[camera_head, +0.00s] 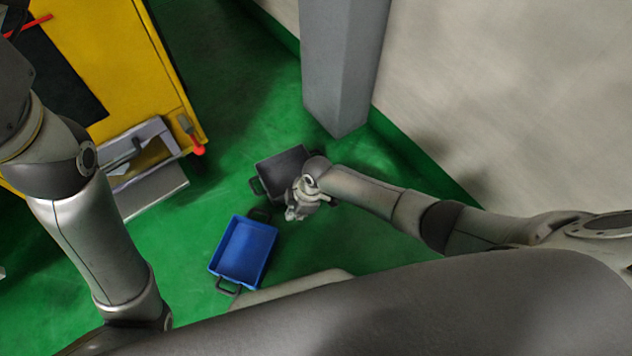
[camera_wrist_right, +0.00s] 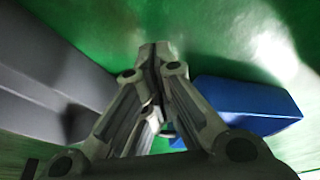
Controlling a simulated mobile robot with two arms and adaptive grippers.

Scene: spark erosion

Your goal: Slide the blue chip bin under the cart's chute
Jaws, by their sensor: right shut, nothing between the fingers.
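The blue chip bin (camera_head: 244,250) sits on the green floor, a black handle at each short end. It also shows at the right in the right wrist view (camera_wrist_right: 250,108). The yellow cart (camera_head: 130,60) stands at the upper left, with a grey metal chute (camera_head: 150,185) low at its near end. The bin is to the right of and nearer than the chute, clear of it. My right gripper (camera_head: 292,214) is shut and empty, to the right of the bin's far end. In the right wrist view its fingertips (camera_wrist_right: 151,52) meet. My left gripper is out of sight.
A dark grey bin (camera_head: 285,170) lies just beyond my right gripper, also at left in the right wrist view (camera_wrist_right: 50,90). A grey pillar (camera_head: 342,70) and a pale wall area (camera_head: 510,90) bound the right. Green floor between blue bin and chute is clear.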

